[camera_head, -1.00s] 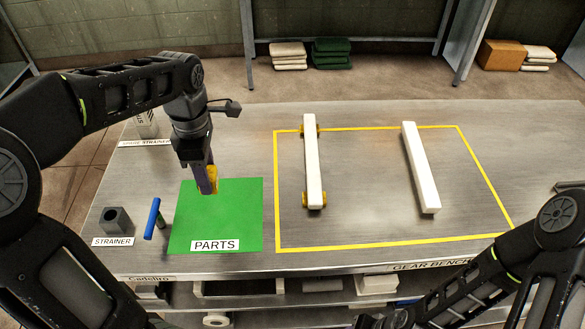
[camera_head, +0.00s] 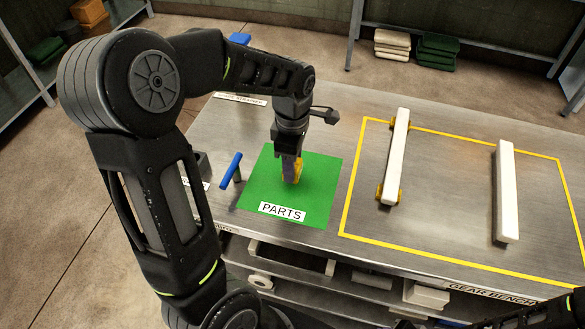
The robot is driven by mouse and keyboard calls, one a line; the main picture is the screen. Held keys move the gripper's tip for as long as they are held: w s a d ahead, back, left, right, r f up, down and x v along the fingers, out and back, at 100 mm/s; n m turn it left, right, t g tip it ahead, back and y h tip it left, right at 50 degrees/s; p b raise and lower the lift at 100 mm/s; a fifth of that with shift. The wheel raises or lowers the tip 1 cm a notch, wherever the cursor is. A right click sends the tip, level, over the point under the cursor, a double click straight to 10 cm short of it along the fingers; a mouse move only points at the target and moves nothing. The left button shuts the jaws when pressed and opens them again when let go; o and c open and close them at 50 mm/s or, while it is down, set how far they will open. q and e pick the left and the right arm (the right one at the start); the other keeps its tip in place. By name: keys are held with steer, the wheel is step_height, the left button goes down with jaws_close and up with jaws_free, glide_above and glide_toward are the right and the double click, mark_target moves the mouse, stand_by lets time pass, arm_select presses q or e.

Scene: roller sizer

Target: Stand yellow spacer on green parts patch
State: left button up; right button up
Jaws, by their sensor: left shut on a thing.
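The green parts patch (camera_head: 318,195) lies on the metal bench, with a PARTS label at its front edge. My left gripper (camera_head: 291,178) is over the patch, pointing down, shut on the yellow spacer (camera_head: 298,170). The spacer is upright and partly hidden by the fingers. Its lower end is at or just above the green surface; I cannot tell whether it touches. My right arm shows only at the bottom right corner, and its gripper is out of view.
A blue-handled tool (camera_head: 231,171) stands just left of the patch, near a dark block (camera_head: 203,165). To the right, a yellow outline (camera_head: 350,190) encloses two white bars, the left one (camera_head: 396,155) with yellow pieces at its ends. Bare metal lies between patch and outline.

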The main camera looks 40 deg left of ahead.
arm_select(q)
steer(key=shift+f, duration=1.2)
steer(key=shift+f, duration=0.1)
steer(key=o, duration=1.4)
steer(key=shift+c, duration=0.2)
step_height(320, 180, up, 12)
steer(key=shift+r+b, duration=0.15)
steer(key=shift+b, duration=0.15)
